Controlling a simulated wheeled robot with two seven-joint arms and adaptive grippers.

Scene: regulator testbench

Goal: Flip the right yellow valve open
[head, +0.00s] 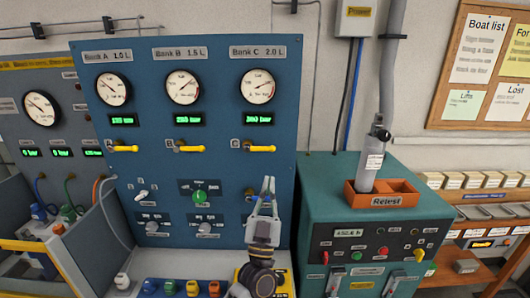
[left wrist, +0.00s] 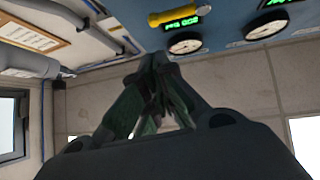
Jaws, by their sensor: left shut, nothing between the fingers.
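Three yellow valve levers stick out of the blue panel, each under a gauge and a green display. The right yellow valve (head: 262,149), under Bank C, lies horizontal, pointing right. The middle valve (head: 188,149) and the left valve (head: 123,149) lie the same way. My left gripper (head: 267,182) is shut and empty, pointing up, a little below the right valve and apart from it in the picture. In the left wrist view, the shut fingers (left wrist: 160,62) show below a yellow lever (left wrist: 172,15) beside a green display. My right gripper is not in view.
A teal cabinet (head: 375,210) stands right of the panel, with an orange Retest tray (head: 405,199) holding a grey cylinder (head: 371,165). Panel knobs, including a green one (head: 199,196), sit left of my gripper. A shelf with coloured items (head: 192,287) lies below.

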